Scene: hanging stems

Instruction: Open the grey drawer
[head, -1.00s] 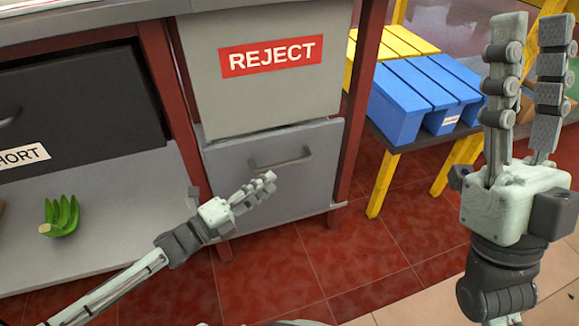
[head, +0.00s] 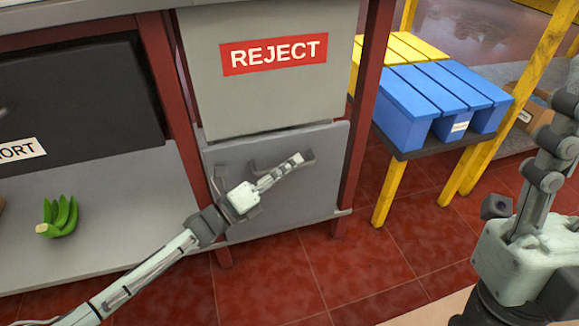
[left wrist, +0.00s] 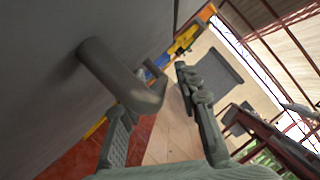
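The grey drawer (head: 285,205) is the lower front under the REJECT panel. Its dark bar handle (head: 308,157) shows on the upper part of the front. My left gripper (head: 284,172) is at the handle, its fingers covering the handle's middle. In the left wrist view the handle (left wrist: 130,82) reaches from the drawer front on the left into the space between my open left fingers (left wrist: 160,125). A gap remains between the bar and the right-hand finger.
The REJECT panel (head: 265,95) is above the drawer, between red posts (head: 365,95). A blue crate (head: 430,90) stands on a yellow-legged table to the right. Green bananas (head: 60,216) lie on the shelf at left. Red tiled floor (head: 310,275) is clear in front.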

